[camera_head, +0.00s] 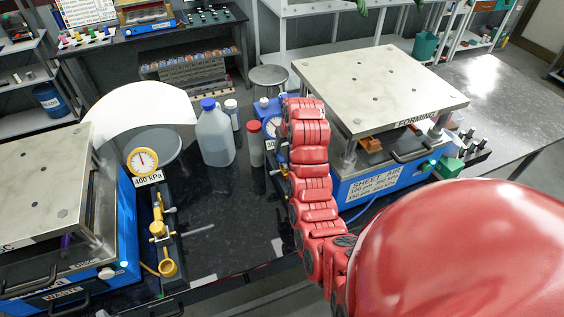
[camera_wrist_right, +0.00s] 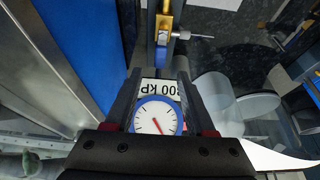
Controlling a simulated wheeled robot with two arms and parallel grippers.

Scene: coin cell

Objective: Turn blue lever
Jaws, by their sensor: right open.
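In the right wrist view, a blue part (camera_wrist_right: 161,57), which looks like the blue lever, sits below a brass valve fitting with a silver stem (camera_wrist_right: 193,36). It lies just beyond the fingertips of my right gripper (camera_wrist_right: 163,77), which is open, with one finger on each side. I cannot tell whether the fingers touch it. A blue-rimmed gauge (camera_wrist_right: 158,120) with a partly hidden kPa label shows between the fingers. In the head view my red right arm covers most of this lever and the gripper. My left gripper is not in view.
A blue press marked FORMING (camera_head: 380,185) stands right of my arm. Another blue press (camera_head: 125,235), a yellow-rimmed gauge (camera_head: 143,161) and a yellow lever (camera_head: 158,229) are at the left. A blue-capped jug (camera_head: 214,138) stands on the dark bench behind. The bench middle is clear.

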